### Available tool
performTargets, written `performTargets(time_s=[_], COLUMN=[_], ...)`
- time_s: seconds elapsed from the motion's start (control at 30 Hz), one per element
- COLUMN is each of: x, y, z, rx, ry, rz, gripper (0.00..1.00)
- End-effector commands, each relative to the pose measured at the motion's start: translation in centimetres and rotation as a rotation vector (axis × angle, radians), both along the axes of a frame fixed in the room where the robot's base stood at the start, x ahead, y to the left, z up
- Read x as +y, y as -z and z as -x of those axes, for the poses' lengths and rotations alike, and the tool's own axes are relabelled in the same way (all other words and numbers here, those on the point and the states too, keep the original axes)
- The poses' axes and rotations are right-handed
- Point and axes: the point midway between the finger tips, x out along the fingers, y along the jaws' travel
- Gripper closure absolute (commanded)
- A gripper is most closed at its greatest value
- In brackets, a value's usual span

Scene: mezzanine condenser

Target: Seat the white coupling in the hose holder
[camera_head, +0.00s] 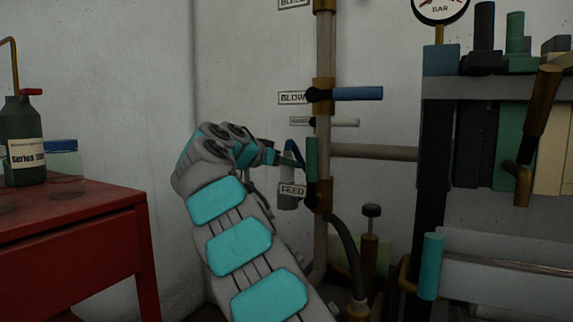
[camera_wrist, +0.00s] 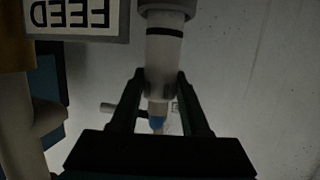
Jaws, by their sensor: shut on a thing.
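My gripper (camera_wrist: 159,76) is shut on the white coupling (camera_wrist: 162,52), a pale cylinder with a black band, with one finger on each side in the wrist view. Beyond the band, the coupling meets a grey collar (camera_wrist: 167,11) at the picture's top edge. I cannot tell whether this collar is the hose holder or part of the coupling. In the head view my gripper (camera_head: 290,161) is beside the vertical pipe, near the FEED label (camera_head: 292,190). The hose holder cannot be made out for certain.
The vertical pipe (camera_head: 326,60) carries a blue lever (camera_head: 357,93) and a small white lever (camera_head: 345,122). A dark hose (camera_head: 346,250) curves down beside it. A red cabinet (camera_head: 75,228) with bottles stands left. Rack equipment (camera_head: 450,110) fills the right.

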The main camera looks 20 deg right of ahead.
Motion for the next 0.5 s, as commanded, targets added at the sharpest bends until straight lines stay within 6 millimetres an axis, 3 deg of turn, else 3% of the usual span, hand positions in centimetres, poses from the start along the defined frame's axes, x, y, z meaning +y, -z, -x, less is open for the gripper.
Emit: performTargets(time_s=[0.37, 0.4, 0.5], x=[0.02, 0.01, 0.01], y=[0.90, 0.88, 0.81], z=[0.02, 0.01, 0.01], rx=[-0.001, -0.001, -0.001], ry=[0.000, 0.000, 0.000], rz=[0.000, 0.000, 0.000], gripper=[1.00, 0.53, 0.42])
